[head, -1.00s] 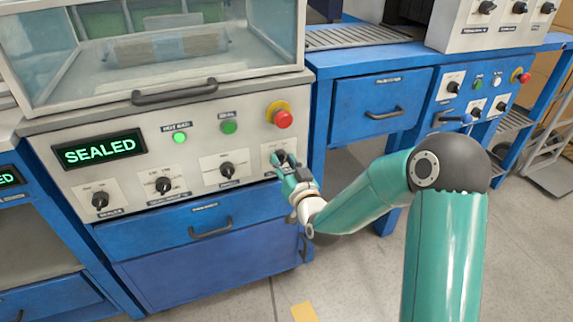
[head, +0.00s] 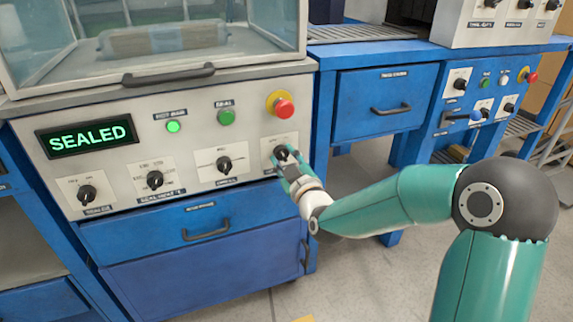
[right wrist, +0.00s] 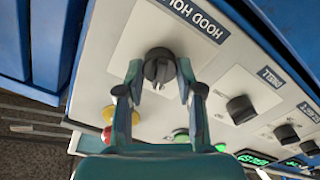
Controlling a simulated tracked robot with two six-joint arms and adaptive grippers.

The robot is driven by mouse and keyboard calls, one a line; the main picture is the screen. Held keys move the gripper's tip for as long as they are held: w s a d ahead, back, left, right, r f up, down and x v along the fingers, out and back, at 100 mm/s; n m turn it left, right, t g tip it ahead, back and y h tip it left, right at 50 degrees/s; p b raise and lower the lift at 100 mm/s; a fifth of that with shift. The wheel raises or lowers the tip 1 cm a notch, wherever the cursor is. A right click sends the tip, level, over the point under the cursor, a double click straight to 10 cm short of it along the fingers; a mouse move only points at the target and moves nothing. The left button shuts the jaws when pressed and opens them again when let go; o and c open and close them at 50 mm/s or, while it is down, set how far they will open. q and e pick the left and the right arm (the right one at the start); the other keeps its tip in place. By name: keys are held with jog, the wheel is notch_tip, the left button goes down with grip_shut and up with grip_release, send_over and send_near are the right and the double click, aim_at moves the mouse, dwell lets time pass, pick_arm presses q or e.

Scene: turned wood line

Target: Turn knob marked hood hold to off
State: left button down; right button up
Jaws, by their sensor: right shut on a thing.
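The hood hold knob (right wrist: 158,65) is black and round with a raised grip bar. It sits on a white plate whose label (right wrist: 184,17) reads HOOD HOLD, upside down in the right wrist view. In the head view the knob (head: 281,152) is the rightmost on the grey panel, partly hidden by my right gripper (head: 286,165). My right gripper (right wrist: 160,80) is shut on the knob, one finger on each side. The marks around the knob are too small to read. My left gripper is not in view.
A red emergency button (head: 284,108) on a yellow base is just above the knob. Several other black knobs line the panel, left of it. A lit display (head: 88,136) reads SEALED. A glass hood (head: 160,45) with a dark handle (head: 168,75) stands above.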

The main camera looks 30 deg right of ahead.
jog(key=shift+a+f+n+b, duration=0.1)
jog(key=shift+f+n+b, duration=0.2)
jog(key=shift+n, duration=0.6)
jog(key=o, duration=1.1)
jog(key=shift+r, duration=0.1)
jog(key=shift+o, duration=0.2)
jog(key=shift+r, duration=0.1)
jog(key=shift+s, duration=0.1)
jog(key=v, duration=0.7)
jog(key=shift+s, duration=0.2)
